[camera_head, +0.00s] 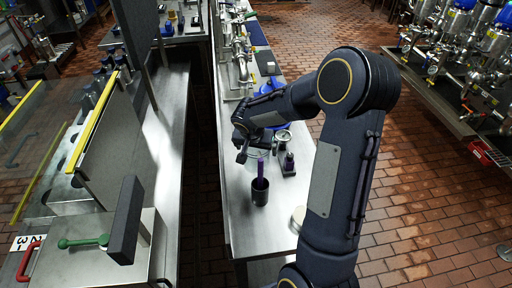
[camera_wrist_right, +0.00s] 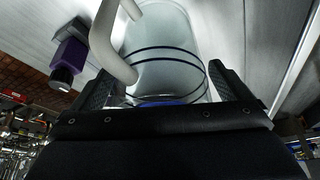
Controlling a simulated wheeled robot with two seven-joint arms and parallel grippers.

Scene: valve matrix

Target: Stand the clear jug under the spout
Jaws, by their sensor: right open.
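The clear jug (camera_wrist_right: 165,60) fills the middle of the right wrist view, with dark rings around it and a pale handle (camera_wrist_right: 112,42) at its left. My right gripper (camera_wrist_right: 163,88) is open, with one finger on each side of the jug; I cannot tell whether they touch it. In the head view my right gripper (camera_head: 244,142) is over the steel counter, and the jug is mostly hidden by the gripper and arm. Metal pipework with taps (camera_head: 240,55) stands further back on this counter; I cannot tell which part is the spout. My left gripper is not in view.
A round gauge (camera_head: 283,135) and a pale disc (camera_head: 298,216) are nearby.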

